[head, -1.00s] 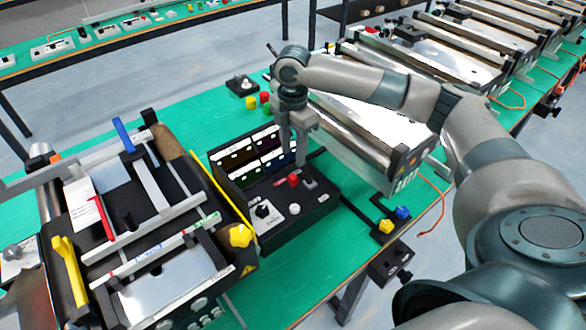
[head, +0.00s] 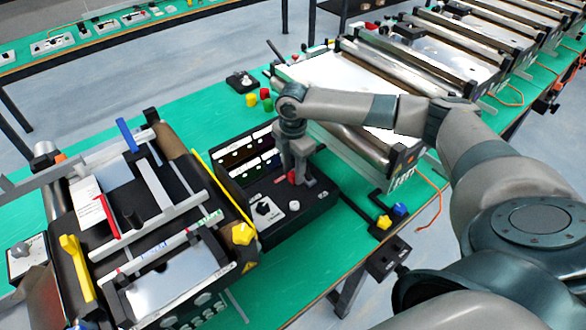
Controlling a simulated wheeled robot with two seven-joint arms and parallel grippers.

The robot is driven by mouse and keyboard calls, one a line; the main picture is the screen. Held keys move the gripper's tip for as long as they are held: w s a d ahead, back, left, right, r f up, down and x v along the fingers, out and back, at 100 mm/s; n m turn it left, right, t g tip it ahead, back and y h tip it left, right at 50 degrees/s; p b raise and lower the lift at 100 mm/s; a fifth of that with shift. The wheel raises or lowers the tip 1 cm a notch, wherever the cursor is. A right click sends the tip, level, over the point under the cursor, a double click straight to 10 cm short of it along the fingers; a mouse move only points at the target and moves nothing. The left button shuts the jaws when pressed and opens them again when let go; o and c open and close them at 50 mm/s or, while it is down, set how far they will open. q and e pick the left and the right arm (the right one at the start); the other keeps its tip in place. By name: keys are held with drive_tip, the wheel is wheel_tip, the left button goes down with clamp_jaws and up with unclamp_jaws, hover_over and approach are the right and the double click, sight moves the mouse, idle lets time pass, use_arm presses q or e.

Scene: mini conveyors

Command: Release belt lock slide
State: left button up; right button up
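A black control box (head: 270,228) stands on the green table, with a dark panel of small screens (head: 240,160) at its back. On its top are a red knob (head: 291,178), which may be the belt lock slide, a black switch (head: 263,208) on a white plate and a round white button (head: 294,205). My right gripper (head: 298,180) points down over the box, its fingers beside the red knob and partly hiding it. I cannot tell whether the fingers are closed on it. My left gripper is not in view.
Yellow and blue knobs (head: 392,216) lie to the right, near the table edge.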

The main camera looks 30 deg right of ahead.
clamp_jaws()
drive_tip(key=shift+s+a+r+p, duration=0.15)
drive_tip(key=shift+a+p, duration=0.9)
drive_tip(key=shift+a, duration=0.85)
drive_tip(key=shift+o, duration=1.2)
unclamp_jaws()
drive_tip(key=shift+a, duration=0.1)
